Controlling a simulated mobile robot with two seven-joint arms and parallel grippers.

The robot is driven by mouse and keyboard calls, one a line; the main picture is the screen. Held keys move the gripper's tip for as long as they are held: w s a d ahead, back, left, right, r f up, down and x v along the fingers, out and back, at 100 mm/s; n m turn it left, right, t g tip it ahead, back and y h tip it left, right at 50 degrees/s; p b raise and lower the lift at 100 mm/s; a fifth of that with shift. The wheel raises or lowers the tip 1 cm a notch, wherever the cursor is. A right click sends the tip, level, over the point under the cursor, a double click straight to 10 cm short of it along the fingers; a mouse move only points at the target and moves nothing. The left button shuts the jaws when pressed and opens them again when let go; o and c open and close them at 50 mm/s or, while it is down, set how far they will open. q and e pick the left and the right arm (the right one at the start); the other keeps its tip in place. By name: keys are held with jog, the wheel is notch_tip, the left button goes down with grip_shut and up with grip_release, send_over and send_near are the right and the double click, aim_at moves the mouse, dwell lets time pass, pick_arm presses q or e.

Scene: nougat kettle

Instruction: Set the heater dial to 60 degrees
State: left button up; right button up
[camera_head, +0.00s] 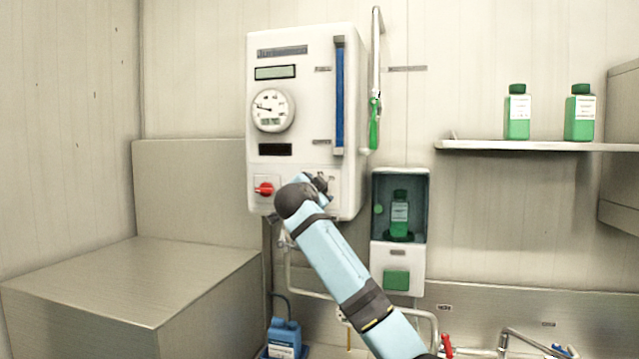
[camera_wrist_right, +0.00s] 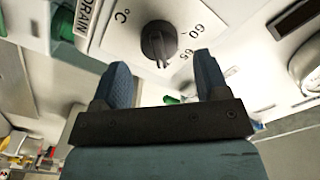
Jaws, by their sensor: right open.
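The heater dial (camera_wrist_right: 158,42) is a small black knob on a white panel in the right wrist view. The printed marks 60 (camera_wrist_right: 195,30) and 65 (camera_wrist_right: 187,54) and a °C sign stand around it. Its ridge points towards the lower side of the picture; I cannot tell the exact setting. My right gripper (camera_wrist_right: 162,63) is open, its two blue fingers apart on either side below the dial, with nothing between them. In the head view my right gripper (camera_head: 316,184) is at the lower right of the white heater unit (camera_head: 300,100) and largely hides the dial. My left gripper is not in view.
A red switch (camera_head: 264,189) is left of my right gripper on the unit. A round gauge (camera_head: 272,110) sits above. A dispenser with a green bottle (camera_head: 399,213) is close on the right. A shelf (camera_head: 540,146) holds two green bottles. A steel block (camera_head: 130,290) stands left.

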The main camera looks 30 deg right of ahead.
jog(key=shift+p+x, duration=0.45)
jog(key=shift+x, duration=1.35)
jog(key=shift+a, duration=0.1)
jog(key=c, duration=0.9)
